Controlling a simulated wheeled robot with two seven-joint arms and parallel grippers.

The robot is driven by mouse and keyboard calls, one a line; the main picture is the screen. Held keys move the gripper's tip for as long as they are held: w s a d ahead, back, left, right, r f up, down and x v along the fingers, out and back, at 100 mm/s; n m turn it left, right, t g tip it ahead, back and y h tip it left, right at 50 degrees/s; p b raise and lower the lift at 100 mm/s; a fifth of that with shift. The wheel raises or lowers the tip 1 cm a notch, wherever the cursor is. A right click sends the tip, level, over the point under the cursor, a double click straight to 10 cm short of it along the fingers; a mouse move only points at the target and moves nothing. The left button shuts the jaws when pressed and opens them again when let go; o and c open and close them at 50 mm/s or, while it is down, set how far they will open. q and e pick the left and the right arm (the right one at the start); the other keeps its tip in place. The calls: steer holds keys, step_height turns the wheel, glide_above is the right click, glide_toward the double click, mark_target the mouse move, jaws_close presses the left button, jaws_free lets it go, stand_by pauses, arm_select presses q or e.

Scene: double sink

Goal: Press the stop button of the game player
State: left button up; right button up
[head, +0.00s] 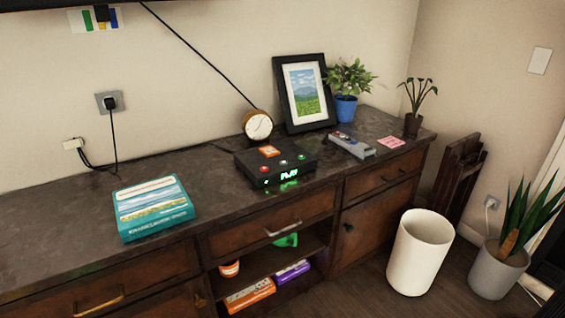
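The game player (275,168) is a flat black box on the dark top of the wooden cabinet, near the middle of the head view. Its front shows a lit green display that reads "PLAY" (289,175). I cannot read which button is stop. Neither of my grippers shows in the head view.
A teal box (153,207) lies left of the player. Behind are a round clock (258,125), a picture frame (305,93) and a plant in a blue pot (346,108). A grey controller-like device (351,145) lies to the right. A white bin (420,253) stands on the floor.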

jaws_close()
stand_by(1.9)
